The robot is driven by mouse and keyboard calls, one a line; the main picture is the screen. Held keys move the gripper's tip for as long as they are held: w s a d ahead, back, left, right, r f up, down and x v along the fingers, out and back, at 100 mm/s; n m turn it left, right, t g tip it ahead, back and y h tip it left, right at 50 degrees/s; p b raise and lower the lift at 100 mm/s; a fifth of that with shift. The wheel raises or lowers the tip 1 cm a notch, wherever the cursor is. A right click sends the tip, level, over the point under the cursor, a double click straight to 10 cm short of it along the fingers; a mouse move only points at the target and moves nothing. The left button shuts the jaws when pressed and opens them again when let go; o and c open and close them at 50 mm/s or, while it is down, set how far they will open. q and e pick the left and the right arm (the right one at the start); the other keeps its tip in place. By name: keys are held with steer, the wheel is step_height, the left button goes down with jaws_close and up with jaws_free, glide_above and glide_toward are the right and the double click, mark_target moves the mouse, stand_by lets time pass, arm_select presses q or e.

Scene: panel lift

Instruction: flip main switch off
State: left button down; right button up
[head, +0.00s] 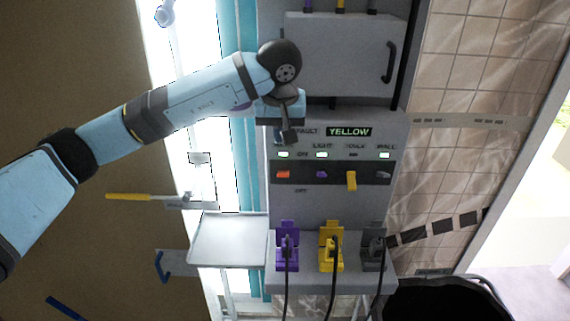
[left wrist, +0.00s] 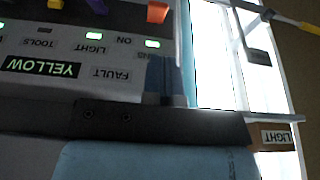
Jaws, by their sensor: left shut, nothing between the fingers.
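The grey switch panel (head: 339,210) carries an orange switch (head: 283,174) between the words ON and OFF, and the green lamp above it is lit. The orange switch also shows at the top of the left wrist view (left wrist: 157,12). To its right are a purple switch (head: 322,174), a yellow switch (head: 351,181) hanging lower, and a grey switch (head: 384,175). The display (head: 349,132) reads YELLOW beside FAULT. My left gripper (head: 289,137) is shut and empty, above the orange switch and apart from it in the head view. My right gripper is not in view.
Purple (head: 287,250), yellow (head: 331,250) and grey (head: 374,250) plugs with cords sit on a ledge below. A cabinet door (head: 340,55) with a dark handle is above. A pale tray (head: 228,240) and a yellow-handled tool (head: 128,197) are at left. A black bin (head: 440,300) stands lower right.

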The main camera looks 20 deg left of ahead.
arm_select(q)
steer(key=shift+f, duration=0.15)
steer(key=p, duration=0.2)
glide_above(282, 172)
steer(key=s, duration=0.2)
steer(key=f, duration=0.8)
steer(key=shift+d+f, duration=0.2)
steer(key=shift+d, duration=0.1)
steer(key=shift+w+f, duration=0.15)
steer(key=shift+f, duration=0.4)
